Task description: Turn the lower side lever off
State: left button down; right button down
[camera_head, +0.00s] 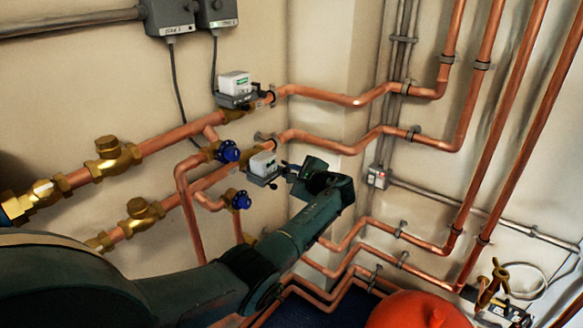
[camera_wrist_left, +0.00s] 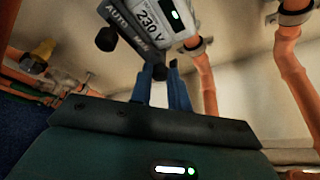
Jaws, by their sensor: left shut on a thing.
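The lower actuator (camera_head: 263,164), a white box on a dark grey base, sits on the lower copper pipe in the head view. In the left wrist view its white housing (camera_wrist_left: 160,20) is marked 230 V, with a dark plate marked AUTO and a black lever with round knobs (camera_wrist_left: 105,40). My left gripper (camera_head: 285,167) reaches it from the right. In the left wrist view its two blue fingers (camera_wrist_left: 161,80) are shut around the black knob at the lever's near end. The fingers partly hide that knob. My right gripper is not in view.
A similar upper actuator (camera_head: 235,84) sits on the pipe above. Blue valve handles (camera_head: 228,151) and brass valves (camera_head: 113,157) are to the left. Copper pipes run along the wall and corner. A red rounded object (camera_head: 415,312) stands at the bottom.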

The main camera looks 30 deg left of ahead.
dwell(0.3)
pick_arm(q)
jog(key=c, duration=1.3)
grip_release()
jog(key=v, duration=1.3)
jog(key=shift+d+r, duration=0.15)
